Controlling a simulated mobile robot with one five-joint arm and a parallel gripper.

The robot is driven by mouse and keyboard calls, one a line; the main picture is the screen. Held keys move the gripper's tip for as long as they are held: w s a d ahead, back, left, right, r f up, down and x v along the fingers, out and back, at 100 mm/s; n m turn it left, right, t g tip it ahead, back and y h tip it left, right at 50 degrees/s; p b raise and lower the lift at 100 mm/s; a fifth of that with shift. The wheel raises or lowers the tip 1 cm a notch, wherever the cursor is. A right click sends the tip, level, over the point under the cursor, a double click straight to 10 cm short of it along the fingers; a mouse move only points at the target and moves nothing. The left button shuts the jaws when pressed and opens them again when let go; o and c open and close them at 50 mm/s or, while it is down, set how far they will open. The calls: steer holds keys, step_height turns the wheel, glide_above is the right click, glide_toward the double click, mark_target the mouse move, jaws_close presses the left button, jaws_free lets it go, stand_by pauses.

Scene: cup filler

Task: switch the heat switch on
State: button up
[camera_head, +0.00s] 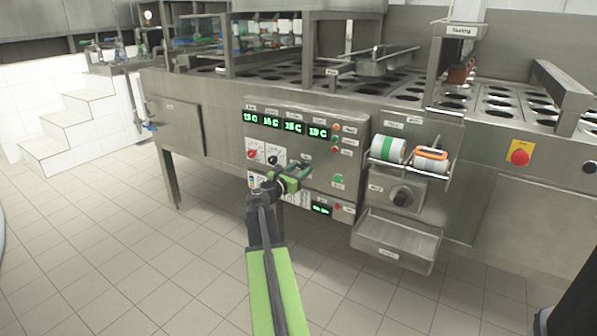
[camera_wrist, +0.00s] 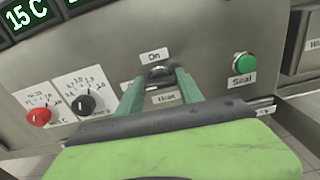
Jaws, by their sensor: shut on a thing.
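The heat switch (camera_wrist: 160,73) is a small dark, metallic switch on the steel control panel (camera_wrist: 215,50). A label "On" is above it and a blurred label is below it. My gripper (camera_wrist: 159,78) has its two green fingers on either side of the switch, shut on it. In the head view my gripper (camera_head: 298,170) reaches the panel's lower middle, and its fingers hide the switch there. I cannot tell which way the switch is set.
A red knob (camera_wrist: 39,117) and a black knob (camera_wrist: 86,104) are to the left. A green Seal button (camera_wrist: 244,63) is to the right. Green temperature displays (camera_head: 287,126) are above. A metal tray (camera_head: 396,240) juts out at the right. The floor in front is clear.

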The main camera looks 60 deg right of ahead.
steer(key=m, duration=0.4)
steer(key=shift+s+d+m, duration=0.1)
steer(key=shift+d+m, duration=0.05)
steer(key=shift+m, duration=0.15)
steer(key=m, duration=0.8)
steer(key=shift+f+m, duration=0.15)
steer(key=shift+m, duration=2.15)
steer(key=o, duration=1.3)
steer(key=shift+f, duration=0.1)
steer(key=shift+o, duration=0.4)
steer(key=shift+s, duration=0.1)
